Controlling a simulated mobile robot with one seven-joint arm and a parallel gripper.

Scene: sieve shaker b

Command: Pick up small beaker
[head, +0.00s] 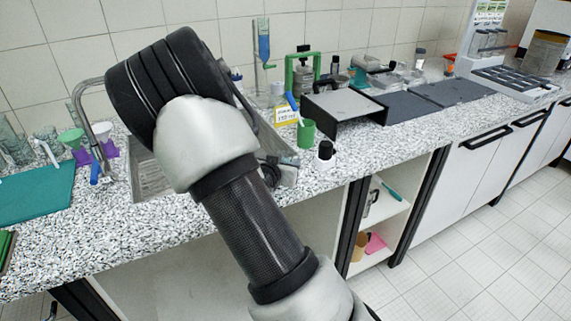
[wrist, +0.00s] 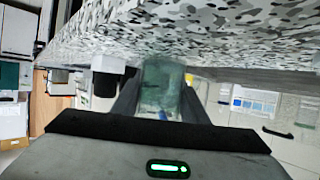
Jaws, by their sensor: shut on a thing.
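In the wrist view a clear, greenish glass vessel, which looks like the small beaker (wrist: 160,85), is between the two dark fingers of my gripper (wrist: 160,105). The fingers are shut on its sides. The picture is turned over, with the speckled counter at the top, and the beaker's end is close to or touching the counter; I cannot tell which. In the head view my arm hides the gripper and the beaker.
A small black-and-white container (head: 325,153) stands near the counter's front edge; it shows beside the beaker in the wrist view (wrist: 106,75). A green cup (head: 306,133), a yellow label sign (head: 287,115) and a dark platform (head: 343,104) are close. A sink (head: 150,178) lies left.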

